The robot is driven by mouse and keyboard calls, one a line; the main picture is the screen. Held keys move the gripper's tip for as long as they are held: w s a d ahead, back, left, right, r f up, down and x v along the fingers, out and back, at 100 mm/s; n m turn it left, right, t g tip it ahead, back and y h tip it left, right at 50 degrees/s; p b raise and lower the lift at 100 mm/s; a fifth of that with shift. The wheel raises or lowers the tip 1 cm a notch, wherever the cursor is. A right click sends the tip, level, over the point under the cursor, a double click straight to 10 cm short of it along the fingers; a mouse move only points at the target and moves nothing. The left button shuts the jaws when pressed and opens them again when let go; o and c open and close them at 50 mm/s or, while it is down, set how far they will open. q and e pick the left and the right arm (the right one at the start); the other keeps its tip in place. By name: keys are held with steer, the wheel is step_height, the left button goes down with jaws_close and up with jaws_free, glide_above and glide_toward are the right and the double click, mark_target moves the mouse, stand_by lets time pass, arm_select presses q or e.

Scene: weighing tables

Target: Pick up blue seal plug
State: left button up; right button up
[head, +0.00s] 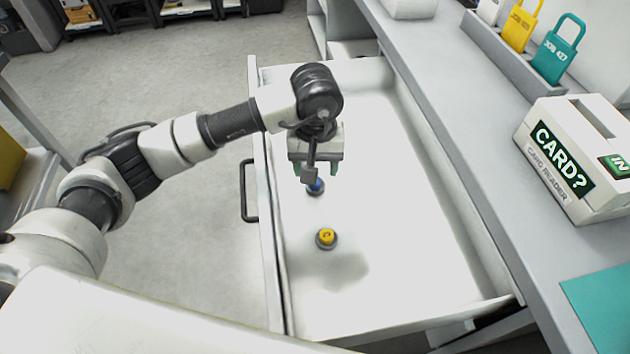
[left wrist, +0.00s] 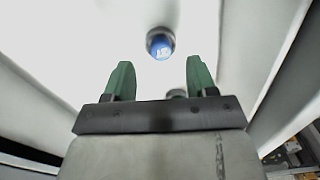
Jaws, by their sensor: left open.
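The blue seal plug (head: 316,186) stands in the open white drawer, on a dark round base. My left gripper (head: 315,171) hangs over the drawer just above the plug and partly hides it in the head view. In the left wrist view the blue plug (left wrist: 160,44) shows ahead of the gap between the two green fingers of the left gripper (left wrist: 160,66). The fingers are apart, with nothing between them. I cannot tell the exact height of the fingers above the plug. My right gripper is not in view.
A yellow plug (head: 326,237) stands nearer in the same drawer (head: 385,260). The drawer's walls enclose the space around the gripper. A counter to the right holds a card reader (head: 570,160), a yellow padlock (head: 520,27) and a teal padlock (head: 556,55).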

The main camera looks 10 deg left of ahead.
arm_select(q)
steer(key=shift+s+f, duration=0.15)
steer(key=shift+f, duration=1.8)
steer(key=c, duration=1)
